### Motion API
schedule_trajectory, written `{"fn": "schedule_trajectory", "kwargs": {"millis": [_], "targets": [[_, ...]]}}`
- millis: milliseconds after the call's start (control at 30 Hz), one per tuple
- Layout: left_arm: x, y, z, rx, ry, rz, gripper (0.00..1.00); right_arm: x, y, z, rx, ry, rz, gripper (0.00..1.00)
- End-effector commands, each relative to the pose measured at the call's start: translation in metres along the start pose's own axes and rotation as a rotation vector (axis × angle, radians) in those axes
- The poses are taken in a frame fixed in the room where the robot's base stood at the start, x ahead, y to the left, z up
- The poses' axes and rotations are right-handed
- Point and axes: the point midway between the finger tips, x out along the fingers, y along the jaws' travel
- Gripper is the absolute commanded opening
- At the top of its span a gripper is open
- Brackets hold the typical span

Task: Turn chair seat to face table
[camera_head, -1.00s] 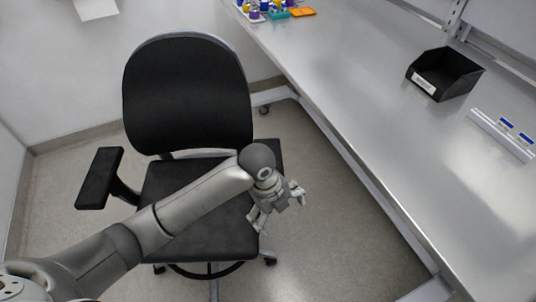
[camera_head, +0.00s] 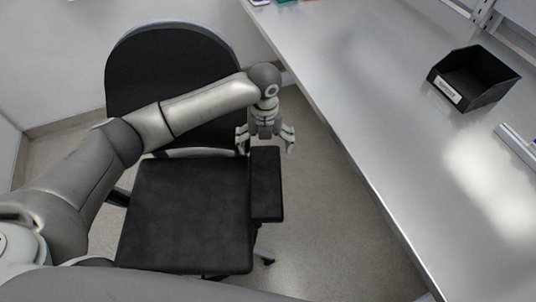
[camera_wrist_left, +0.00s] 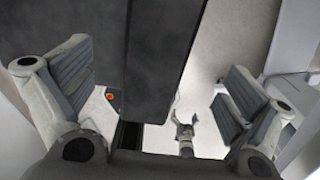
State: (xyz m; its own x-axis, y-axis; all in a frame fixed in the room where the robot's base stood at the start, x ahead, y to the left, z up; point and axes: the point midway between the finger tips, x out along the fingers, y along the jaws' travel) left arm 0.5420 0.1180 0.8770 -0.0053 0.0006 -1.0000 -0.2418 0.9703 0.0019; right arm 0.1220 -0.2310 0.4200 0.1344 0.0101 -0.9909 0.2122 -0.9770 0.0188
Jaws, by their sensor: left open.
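The black chair's seat (camera_head: 190,215) lies at the lower left of the head view. Its backrest (camera_head: 122,75) stands behind the seat, partly hidden by my left arm. The right armrest (camera_head: 266,190) points down the picture. The steel table (camera_head: 345,90) is to the right, with a gap between it and the armrest. My left gripper (camera_head: 266,147) points down, open, at the far end of this armrest. In the left wrist view my left gripper (camera_wrist_left: 160,85) has its fingers spread on either side of the dark armrest pad (camera_wrist_left: 155,55); contact cannot be judged.
Floor is clear between chair and table.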

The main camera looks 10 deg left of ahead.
Motion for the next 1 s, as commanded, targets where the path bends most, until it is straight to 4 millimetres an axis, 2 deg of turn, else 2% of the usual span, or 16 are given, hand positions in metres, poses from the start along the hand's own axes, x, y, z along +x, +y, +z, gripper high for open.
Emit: {"fn": "schedule_trajectory", "kwargs": {"millis": [200,333,467,700,967,1000], "targets": [[0.037,0.000,-0.002,-0.002,0.004,0.002,1.00,-0.009,-0.007,0.043,0.000,-0.064,-0.009,0.97],[0.063,0.000,-0.002,-0.002,0.003,0.002,1.00,-0.013,-0.009,0.057,0.000,-0.085,-0.011,0.97],[0.083,0.000,-0.002,-0.002,0.004,0.001,1.00,-0.013,-0.008,0.051,0.000,-0.076,-0.010,0.97],[0.100,0.000,-0.001,0.000,0.000,0.000,1.00,-0.012,-0.002,0.019,0.000,-0.026,-0.003,0.97],[0.101,0.000,-0.001,0.000,0.000,0.000,1.00,-0.012,-0.001,0.026,-0.001,-0.038,-0.002,0.97],[0.101,0.000,-0.001,0.000,0.000,0.000,0.95,-0.012,-0.002,0.029,-0.001,-0.042,-0.002,0.97]]}}
